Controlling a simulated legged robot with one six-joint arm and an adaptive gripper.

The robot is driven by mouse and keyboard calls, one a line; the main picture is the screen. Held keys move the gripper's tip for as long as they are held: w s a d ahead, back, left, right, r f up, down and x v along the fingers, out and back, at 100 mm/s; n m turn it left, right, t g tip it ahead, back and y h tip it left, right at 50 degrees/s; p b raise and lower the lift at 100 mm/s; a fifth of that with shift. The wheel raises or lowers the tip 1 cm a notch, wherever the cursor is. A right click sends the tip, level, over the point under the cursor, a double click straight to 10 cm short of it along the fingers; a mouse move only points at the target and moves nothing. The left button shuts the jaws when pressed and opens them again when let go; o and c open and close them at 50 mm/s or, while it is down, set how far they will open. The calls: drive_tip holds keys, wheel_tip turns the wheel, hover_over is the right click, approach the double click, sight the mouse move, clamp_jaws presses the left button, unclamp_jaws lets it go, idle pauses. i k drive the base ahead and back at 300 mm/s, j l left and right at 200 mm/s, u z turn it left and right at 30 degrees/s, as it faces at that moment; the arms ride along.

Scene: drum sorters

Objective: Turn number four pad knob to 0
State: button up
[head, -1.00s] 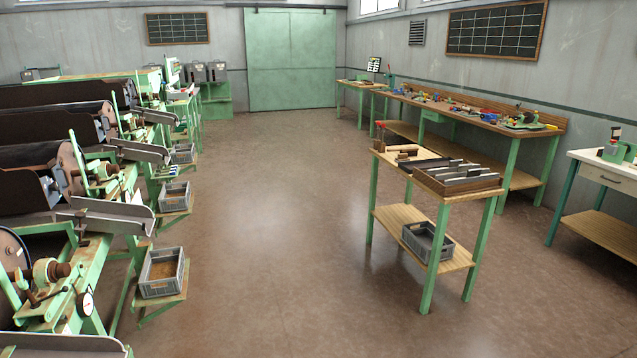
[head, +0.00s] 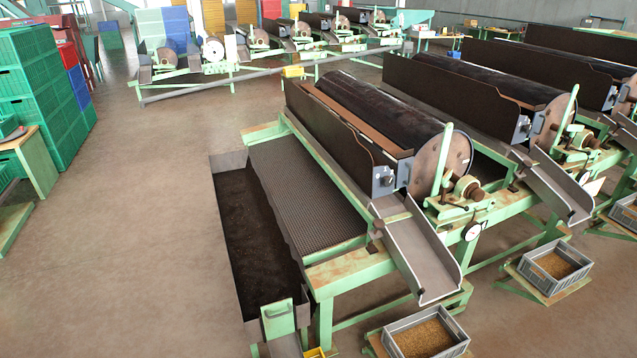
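Several drum sorters show, each with a dark drum, a green frame and a metal chute. The nearest drum sorter (head: 390,110) stands in the middle. At its drum end are a round brown part (head: 476,194) that may be a knob and a white dial (head: 471,231). I cannot read a number on any machine, so I cannot tell which is number four. No pad knob or its scale is clear enough to read. My gripper is not in view.
Another drum sorter (head: 480,85) stands to the right. Grey bins (head: 540,285) of grain stand below the chutes. A dark trough (head: 222,215) lies along the near machine's left side. Green crates (head: 35,85) are stacked at the left. The floor (head: 120,230) between is clear.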

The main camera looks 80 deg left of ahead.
sight(388, 180)
drive_tip(key=u, duration=2.2)
drive_tip(key=i+l+z, duration=0.2)
drive_tip(key=z, duration=0.2)
drive_tip(key=i+l+z, duration=0.2)
drive_tip(key=z, duration=0.15)
drive_tip(key=i+l+z, duration=0.1)
drive_tip(key=i+z, duration=0.3)
drive_tip(key=i+l+z, duration=0.15)
drive_tip(key=i+z, duration=0.2)
drive_tip(key=i, duration=0.15)
drive_tip(key=i+u, duration=0.45)
drive_tip(key=u, duration=0.25)
drive_tip(key=i+j+u, duration=0.1)
drive_tip(key=u, duration=0.35)
drive_tip(key=i+u, duration=0.25)
drive_tip(key=u, duration=0.2)
drive_tip(key=i+u, duration=0.15)
drive_tip(key=u, duration=0.3)
drive_tip(key=i+l+u, duration=0.15)
drive_tip(key=u, duration=0.35)
